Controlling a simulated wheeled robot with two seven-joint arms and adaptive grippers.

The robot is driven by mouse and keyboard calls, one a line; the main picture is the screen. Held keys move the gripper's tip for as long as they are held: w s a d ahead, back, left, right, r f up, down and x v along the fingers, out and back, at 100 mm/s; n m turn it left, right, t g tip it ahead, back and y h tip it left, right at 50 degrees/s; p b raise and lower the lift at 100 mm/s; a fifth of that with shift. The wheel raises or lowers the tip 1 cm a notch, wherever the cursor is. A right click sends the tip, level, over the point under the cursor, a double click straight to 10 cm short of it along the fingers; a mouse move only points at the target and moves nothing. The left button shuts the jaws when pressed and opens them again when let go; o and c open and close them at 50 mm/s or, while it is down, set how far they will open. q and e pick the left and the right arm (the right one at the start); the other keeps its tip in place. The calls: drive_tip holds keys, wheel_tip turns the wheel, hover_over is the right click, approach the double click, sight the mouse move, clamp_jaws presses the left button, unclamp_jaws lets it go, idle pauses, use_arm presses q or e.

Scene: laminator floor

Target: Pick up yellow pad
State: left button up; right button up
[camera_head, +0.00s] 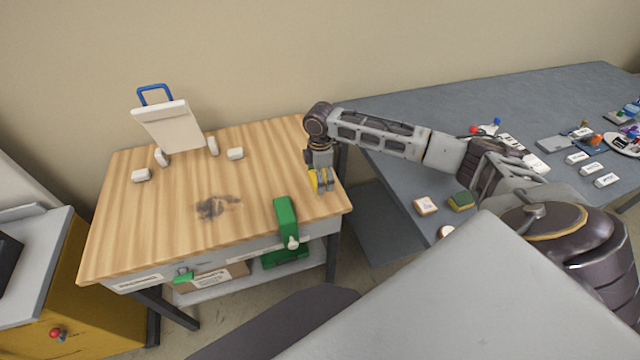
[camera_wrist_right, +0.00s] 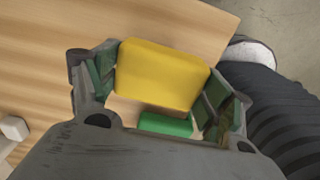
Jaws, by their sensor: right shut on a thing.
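The yellow pad (camera_wrist_right: 162,73) fills the space between the fingers of my right gripper (camera_wrist_right: 155,90) in the right wrist view. The fingers touch its left and right sides. In the head view, my right gripper (camera_head: 322,184) points down over the right edge of the wooden table, shut on the yellow pad (camera_head: 313,181), which is partly hidden by the fingers. From these views I cannot tell whether the pad touches the tabletop. My left gripper is not in view.
The wooden table (camera_head: 130,210) carries a white clipboard-like stand (camera_head: 172,130), several small white blocks and a dark smudge (camera_head: 214,207). A green clamp-like part (camera_head: 286,220) sits at its front edge. A grey table (camera_head: 400,110) with pads and small items stands right.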

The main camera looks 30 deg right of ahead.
drive_tip(key=shift+r, duration=2.9)
drive_tip(key=o, duration=0.4)
drive_tip(key=c, duration=0.3)
